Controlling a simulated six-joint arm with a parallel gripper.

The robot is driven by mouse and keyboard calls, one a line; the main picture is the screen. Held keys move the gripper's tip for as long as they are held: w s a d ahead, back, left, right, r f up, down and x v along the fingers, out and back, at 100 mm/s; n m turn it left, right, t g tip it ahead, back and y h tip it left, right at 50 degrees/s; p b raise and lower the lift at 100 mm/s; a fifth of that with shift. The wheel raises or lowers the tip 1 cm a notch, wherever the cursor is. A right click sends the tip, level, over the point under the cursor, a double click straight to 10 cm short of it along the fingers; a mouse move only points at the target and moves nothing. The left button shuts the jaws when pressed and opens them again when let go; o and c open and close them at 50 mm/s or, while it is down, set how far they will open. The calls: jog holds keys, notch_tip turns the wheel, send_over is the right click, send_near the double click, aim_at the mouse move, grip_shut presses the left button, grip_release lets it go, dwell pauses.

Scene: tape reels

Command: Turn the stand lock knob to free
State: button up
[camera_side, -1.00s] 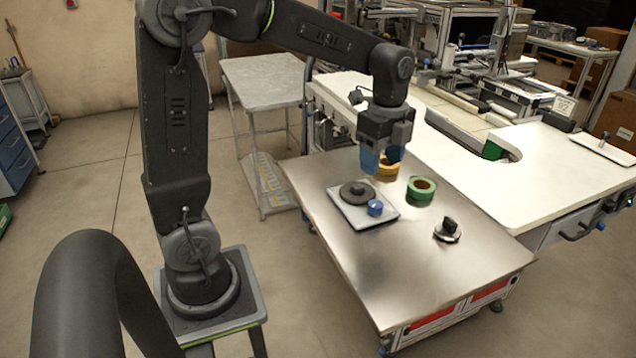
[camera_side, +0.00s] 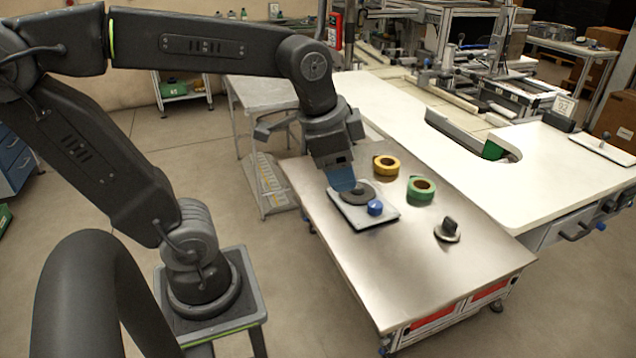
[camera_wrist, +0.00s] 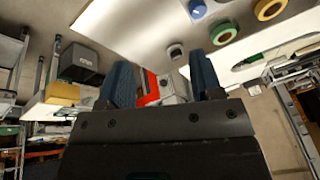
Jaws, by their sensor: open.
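A pale square stand plate (camera_side: 363,221) lies on the metal table, carrying a dark round disc (camera_side: 361,192) and a small blue knob (camera_side: 375,207) at its front right corner. The blue knob shows at the top of the wrist view (camera_wrist: 197,9). A black knob on a round grey base (camera_side: 448,229) stands apart at the right; it also shows in the wrist view (camera_wrist: 175,51). I cannot tell from labels which is the lock knob. My gripper (camera_side: 343,182) is tilted above the plate's back left part, partly covering it. Its blue fingers (camera_wrist: 163,85) are apart and empty.
A green tape reel (camera_side: 421,188) and a yellow tape reel (camera_side: 386,165) lie behind and right of the plate. The front of the metal table (camera_side: 400,280) is clear. A white worktop (camera_side: 470,170) adjoins it at the back right.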

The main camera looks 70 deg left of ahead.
jog(key=shift+s+d+f+n+t, duration=0.25)
jog(key=shift+s+f+n, duration=0.05)
jog(key=shift+s+n, duration=0.45)
jog(key=shift+s+d+f+n+t, duration=0.25)
jog(key=shift+s+f+n+t, duration=0.05)
jog(key=shift+s+n, duration=0.45)
jog(key=shift+s+d+f+n+t, duration=0.25)
jog(key=shift+s+f+n, duration=0.05)
jog(key=shift+s+n, duration=0.45)
jog(key=shift+w, duration=0.1)
jog(key=n+g, duration=0.4)
jog(key=g, duration=0.2)
send_over(376, 204)
jog(key=shift+m, duration=0.25)
notch_tip(376, 204, down, 13)
jog(key=shift+a+r, duration=0.1)
